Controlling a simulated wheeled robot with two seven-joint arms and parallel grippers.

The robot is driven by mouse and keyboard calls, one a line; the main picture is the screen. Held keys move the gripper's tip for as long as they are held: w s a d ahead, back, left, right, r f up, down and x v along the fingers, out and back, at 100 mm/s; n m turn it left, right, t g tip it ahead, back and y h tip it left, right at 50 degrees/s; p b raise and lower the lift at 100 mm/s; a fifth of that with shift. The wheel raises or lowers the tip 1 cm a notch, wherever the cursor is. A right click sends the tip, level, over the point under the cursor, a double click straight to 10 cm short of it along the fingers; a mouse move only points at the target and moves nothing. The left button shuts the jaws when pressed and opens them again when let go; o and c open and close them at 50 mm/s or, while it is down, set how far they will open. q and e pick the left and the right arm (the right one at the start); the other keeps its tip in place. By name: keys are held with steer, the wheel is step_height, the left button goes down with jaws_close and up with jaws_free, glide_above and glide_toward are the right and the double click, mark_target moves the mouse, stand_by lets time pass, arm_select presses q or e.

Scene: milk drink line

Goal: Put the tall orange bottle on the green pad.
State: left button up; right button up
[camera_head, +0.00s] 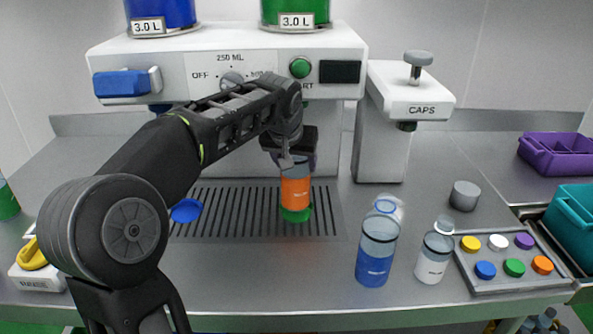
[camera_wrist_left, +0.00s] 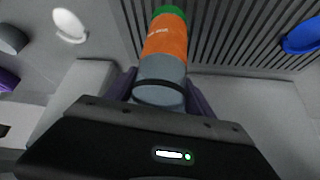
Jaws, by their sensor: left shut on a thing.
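The tall orange bottle (camera_head: 295,187) has a clear upper part and an orange lower part. My left gripper (camera_head: 290,158) is shut on its upper part. The bottle stands upright over the green pad (camera_head: 296,214) on the slotted grate. Its base looks level with the pad, but I cannot tell whether it touches. In the left wrist view the orange bottle (camera_wrist_left: 163,45) sits between the fingers of the left gripper (camera_wrist_left: 158,92), with the green pad (camera_wrist_left: 170,10) showing beyond its base. My right gripper is not in view.
A blue pad (camera_head: 186,210) lies left on the grate (camera_head: 245,222). The filling machine (camera_head: 215,65) overhangs behind, with the caps press (camera_head: 385,130) to its right. A blue bottle (camera_head: 375,255), a white bottle (camera_head: 434,258) and a cap tray (camera_head: 510,275) stand front right.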

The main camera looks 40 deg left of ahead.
mark_target(297, 170)
arm_select(q)
steer(key=shift+w+a+r, duration=0.1)
steer(key=shift+w+a, duration=0.05)
steer(key=shift+w, duration=0.15)
steer(key=shift+w+f, duration=0.15)
steer(key=shift+f, duration=1.7)
steer(key=shift+f, duration=0.2)
steer(key=o, duration=1.3)
steer(key=shift+r, duration=0.1)
steer(key=shift+r, duration=0.25)
steer(key=v, duration=1.1)
steer(key=shift+s+r, duration=0.25)
steer(key=shift+r, duration=0.05)
